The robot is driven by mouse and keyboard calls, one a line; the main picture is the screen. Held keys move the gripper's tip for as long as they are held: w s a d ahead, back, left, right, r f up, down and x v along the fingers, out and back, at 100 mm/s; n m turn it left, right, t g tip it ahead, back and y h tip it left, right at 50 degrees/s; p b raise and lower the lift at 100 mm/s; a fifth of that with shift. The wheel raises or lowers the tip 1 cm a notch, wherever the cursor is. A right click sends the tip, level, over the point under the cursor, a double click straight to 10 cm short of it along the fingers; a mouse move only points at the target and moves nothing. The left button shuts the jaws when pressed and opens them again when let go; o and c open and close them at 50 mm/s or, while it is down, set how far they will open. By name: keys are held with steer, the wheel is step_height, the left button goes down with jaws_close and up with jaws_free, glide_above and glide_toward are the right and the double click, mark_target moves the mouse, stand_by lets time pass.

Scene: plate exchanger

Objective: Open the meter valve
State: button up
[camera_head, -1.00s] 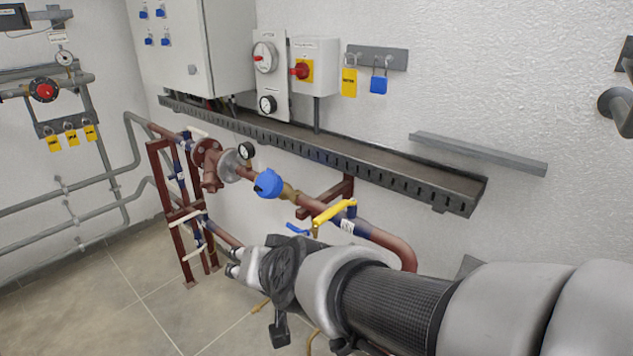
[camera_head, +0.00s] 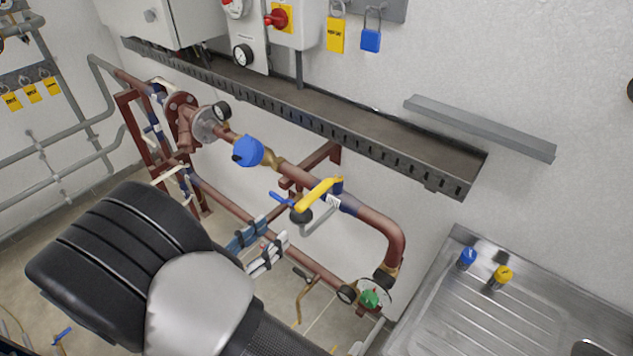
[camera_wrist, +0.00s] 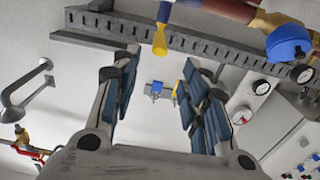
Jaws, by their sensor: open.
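The yellow lever (camera_head: 318,194) of a valve sits on the brown pipe, to the right of a round blue meter (camera_head: 247,151). In the wrist view a yellow handle (camera_wrist: 160,38) shows at the top, just beyond the fingertips, and the blue meter (camera_wrist: 288,43) is at the upper right. My gripper (camera_head: 276,232) is open and empty, just below and left of the lever in the head view. In the wrist view its two padded fingers (camera_wrist: 160,70) stand apart with only background between them. I see no contact with the lever.
A slotted cable tray (camera_head: 300,110) runs along the wall above the pipe. A small blue lever (camera_head: 281,199) is close to the yellow one. A lower pipe with a green-handled valve (camera_head: 369,298) runs beneath. A steel sink (camera_head: 480,318) stands at the right.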

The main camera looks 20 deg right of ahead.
mark_target(328, 183)
steer(key=b+x, duration=0.2)
steer(key=x, duration=1.4)
steer(key=shift+w+d, duration=0.2)
steer(key=shift+d, duration=0.15)
jaws_close()
